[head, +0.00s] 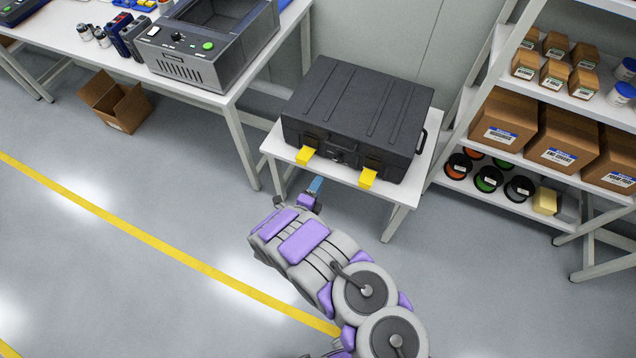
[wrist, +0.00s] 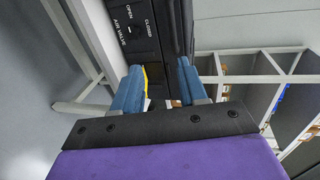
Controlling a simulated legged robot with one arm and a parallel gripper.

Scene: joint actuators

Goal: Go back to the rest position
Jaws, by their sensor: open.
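My gripper (head: 314,187) is at the front edge of a small white table, just below a closed black case (head: 360,110). In the wrist view my gripper (wrist: 158,88) has its two blue fingers spread apart, with nothing held between them. The case also shows in the wrist view (wrist: 120,22), with "AIR VALVE", "OPEN" and "CLOSED" lettering around a dark knob. Two yellow latches (head: 306,155) (head: 368,178) stick out from the case's front. A bit of yellow shows beside the left finger; I cannot tell whether they touch.
The small white table (head: 405,215) carries the case. A workbench (head: 232,95) with a grey machine (head: 205,60) stands at left, an open cardboard box (head: 125,110) on the floor. Shelves (head: 490,195) with boxes and spools stand at right. The floor by the yellow line (head: 120,225) is clear.

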